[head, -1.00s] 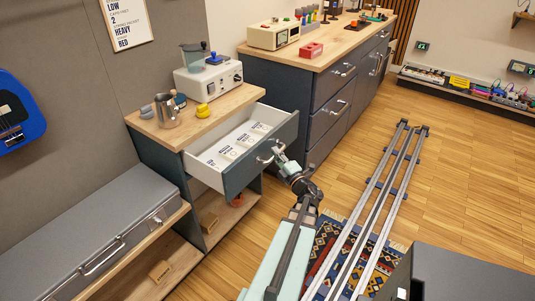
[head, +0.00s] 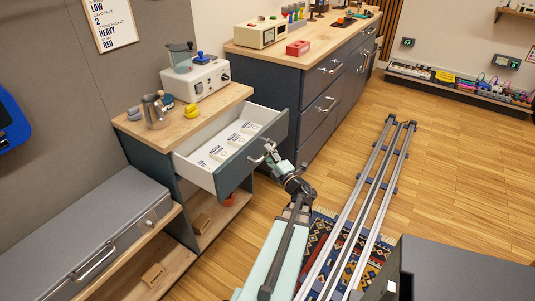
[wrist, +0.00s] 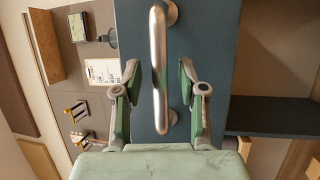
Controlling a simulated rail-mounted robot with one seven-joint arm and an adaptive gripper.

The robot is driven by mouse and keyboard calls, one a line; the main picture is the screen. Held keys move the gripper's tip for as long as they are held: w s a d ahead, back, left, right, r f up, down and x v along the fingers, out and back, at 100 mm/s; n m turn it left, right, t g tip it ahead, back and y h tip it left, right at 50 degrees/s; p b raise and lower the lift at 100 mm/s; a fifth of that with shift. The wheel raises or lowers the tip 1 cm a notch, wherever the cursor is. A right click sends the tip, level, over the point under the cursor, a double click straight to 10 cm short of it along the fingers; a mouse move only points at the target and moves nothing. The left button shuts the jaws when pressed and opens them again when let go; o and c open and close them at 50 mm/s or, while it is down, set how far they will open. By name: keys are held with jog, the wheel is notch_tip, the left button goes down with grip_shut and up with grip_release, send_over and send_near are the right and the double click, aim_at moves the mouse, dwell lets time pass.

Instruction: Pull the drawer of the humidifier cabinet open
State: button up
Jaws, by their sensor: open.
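The cabinet (head: 146,160) has a wooden top and a dark blue-green body. Its drawer (head: 250,157) stands well out, with white inner walls and several labelled packets (head: 224,151) lying inside. The drawer's metal bar handle (head: 263,153) is on its dark front. My gripper (head: 273,161) is at this handle. In the wrist view the handle (wrist: 159,60) runs upright between the two spread fingers of my gripper (wrist: 160,90). A gap shows on each side of the bar, and neither finger appears to touch it. How deep the bar sits between the fingers is hard to tell.
A white device (head: 197,80), a metal pot (head: 155,111) and a yellow item (head: 191,111) stand on the cabinet top. A dark drawer unit (head: 290,100) stands behind the open drawer. A grey case (head: 100,215) lies at left. Floor rails (head: 365,200) run at right.

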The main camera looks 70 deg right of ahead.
jog(key=v, duration=1.1)
jog(key=shift+s+a, duration=0.15)
